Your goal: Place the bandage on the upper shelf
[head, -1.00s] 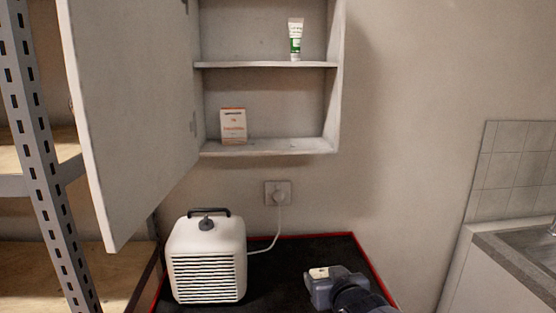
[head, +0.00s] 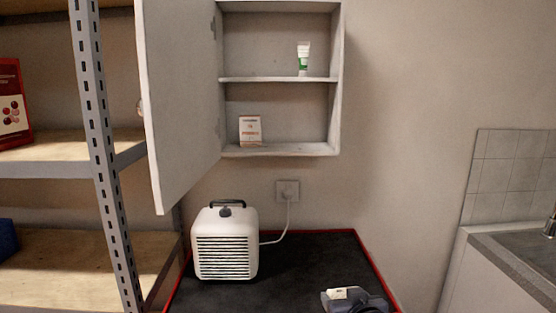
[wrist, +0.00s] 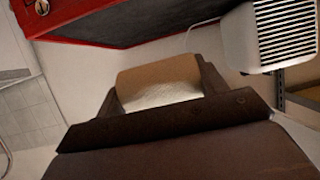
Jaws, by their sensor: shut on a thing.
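The bandage, a beige and white roll, shows in the wrist view (wrist: 160,84) between the dark fingers of my gripper (wrist: 160,92). In the head view my gripper (head: 352,300) is at the bottom right over the dark worktop, shut on the bandage (head: 339,294), whose pale top shows. The wall cabinet's upper shelf (head: 262,79) is far above and left of my gripper. A white and green tube (head: 303,59) stands toward its right; the left and middle are clear.
The cabinet door (head: 178,105) hangs open to the left. A small box (head: 250,130) stands on the lower shelf (head: 290,150). A white heater (head: 225,243) sits on the red-edged worktop (head: 300,265). Metal racking (head: 100,150) is at left, a sink (head: 520,250) at right.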

